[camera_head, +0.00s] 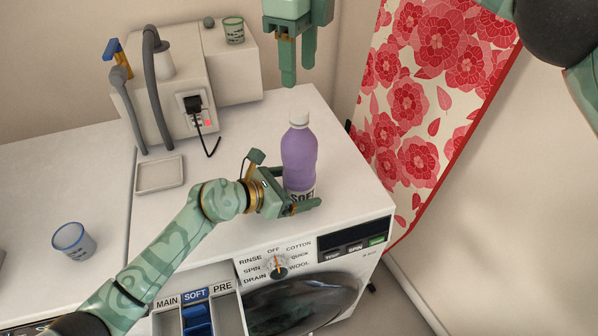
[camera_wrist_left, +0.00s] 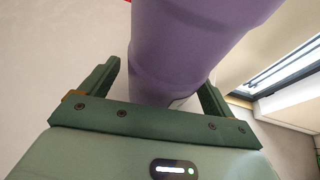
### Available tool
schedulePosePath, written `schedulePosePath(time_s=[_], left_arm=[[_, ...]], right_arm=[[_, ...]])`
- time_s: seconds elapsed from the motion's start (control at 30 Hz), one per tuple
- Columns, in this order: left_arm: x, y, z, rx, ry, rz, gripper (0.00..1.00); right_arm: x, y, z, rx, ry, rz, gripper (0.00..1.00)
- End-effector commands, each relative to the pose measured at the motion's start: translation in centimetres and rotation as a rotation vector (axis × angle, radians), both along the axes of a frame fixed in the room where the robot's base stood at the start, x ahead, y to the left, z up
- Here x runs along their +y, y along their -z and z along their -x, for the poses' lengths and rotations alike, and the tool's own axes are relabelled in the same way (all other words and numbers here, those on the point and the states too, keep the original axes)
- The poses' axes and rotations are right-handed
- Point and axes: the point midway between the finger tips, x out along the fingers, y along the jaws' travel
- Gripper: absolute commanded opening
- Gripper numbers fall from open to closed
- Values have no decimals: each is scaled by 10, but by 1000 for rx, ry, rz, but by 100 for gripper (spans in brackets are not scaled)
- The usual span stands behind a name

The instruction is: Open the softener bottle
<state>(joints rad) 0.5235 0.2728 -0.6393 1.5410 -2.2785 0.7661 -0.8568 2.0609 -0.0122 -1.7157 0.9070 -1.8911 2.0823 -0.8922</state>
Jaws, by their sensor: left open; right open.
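The softener bottle (camera_head: 299,157) is purple with a white cap (camera_head: 299,119) on top and a dark-lettered label low down. It stands upright on the white washing machine top. My left gripper (camera_head: 300,190) is open, with its fingers on either side of the bottle's lower part. In the left wrist view the purple bottle (camera_wrist_left: 185,50) rises between the two spread fingers of the left gripper (camera_wrist_left: 165,85); whether they touch it cannot be told. My right gripper (camera_head: 298,65) is open and empty, pointing down above the cap, apart from it.
The open detergent drawer (camera_head: 197,312) is at the machine's front, near the dial (camera_head: 278,267). A blue-rimmed cup (camera_head: 73,241) and a shallow tray (camera_head: 160,174) stand left. A white unit with hoses (camera_head: 165,100) is behind. A red floral cloth (camera_head: 420,95) hangs right.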

Motion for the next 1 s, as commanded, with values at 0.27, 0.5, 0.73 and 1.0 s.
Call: schedulePosePath(time_s=[0.27, 0.5, 0.73, 1.0], left_arm=[[-6, 3, -4, 0, 0, 0, 89], [-6, 3, -3, 0, 0, 0, 52], [-6, 3, -3, 0, 0, 0, 0], [-6, 3, -3, -1, 0, -1, 0]], right_arm=[[0, 0, 0, 0, 0, 0, 50], [0, 0, 0, 0, 0, 0, 50], [0, 0, 0, 0, 0, 0, 50], [2, 3, 1, 10, 197, -11, 50]])
